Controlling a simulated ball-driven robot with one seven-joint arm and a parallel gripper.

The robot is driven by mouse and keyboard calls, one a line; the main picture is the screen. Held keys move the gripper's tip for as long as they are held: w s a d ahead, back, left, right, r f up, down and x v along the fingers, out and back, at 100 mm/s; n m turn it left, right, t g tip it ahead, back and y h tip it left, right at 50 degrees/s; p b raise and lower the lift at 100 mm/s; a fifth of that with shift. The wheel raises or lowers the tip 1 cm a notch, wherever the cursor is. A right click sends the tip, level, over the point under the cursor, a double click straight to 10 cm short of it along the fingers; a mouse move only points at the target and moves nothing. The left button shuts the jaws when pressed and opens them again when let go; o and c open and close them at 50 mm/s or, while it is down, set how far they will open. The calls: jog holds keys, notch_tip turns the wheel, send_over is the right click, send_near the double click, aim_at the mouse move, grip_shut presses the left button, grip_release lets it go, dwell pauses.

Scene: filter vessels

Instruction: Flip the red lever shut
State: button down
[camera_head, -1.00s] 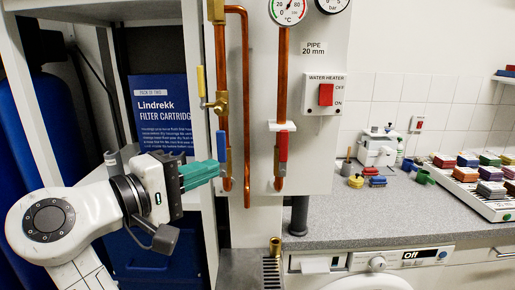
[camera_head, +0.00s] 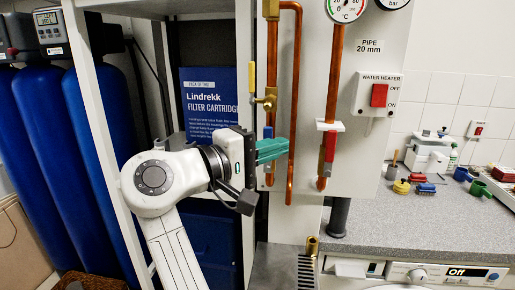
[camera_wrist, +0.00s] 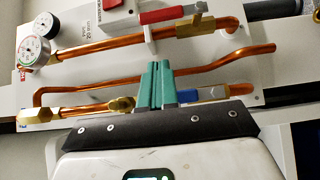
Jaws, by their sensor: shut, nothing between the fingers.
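The red lever (camera_head: 329,147) hangs upright, in line with its vertical copper pipe, on the right-hand valve of the wall panel. It also shows in the wrist view (camera_wrist: 160,14), at the top edge. My gripper (camera_head: 287,146) is shut and empty, its teal fingers pointing right. It is left of the red lever, apart from it, at about the same height in the picture. In the wrist view the fingertips (camera_wrist: 156,65) overlap the copper pipes. The fingers partly cover the valve with the blue lever (camera_head: 268,132), which also shows in the wrist view (camera_wrist: 187,96).
A bent copper pipe (camera_head: 292,100) runs between the two valves. A yellow lever (camera_head: 252,75) sits higher left. The water heater switch (camera_head: 379,95) is right of the red lever. A brass stub (camera_head: 312,246) stands below. The grey counter (camera_head: 400,225) lies right.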

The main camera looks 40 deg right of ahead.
aim_at(330, 154)
jog(key=s+d+p, duration=0.1)
jog(key=s+d, duration=0.2)
jog(key=d, duration=0.3)
jog(key=shift+s, duration=0.3)
jog(key=shift+d+p, duration=0.1)
jog(key=shift+p, duration=0.25)
jog(key=shift+s+r+m+y, duration=0.15)
jog(key=shift+m+y, duration=0.15)
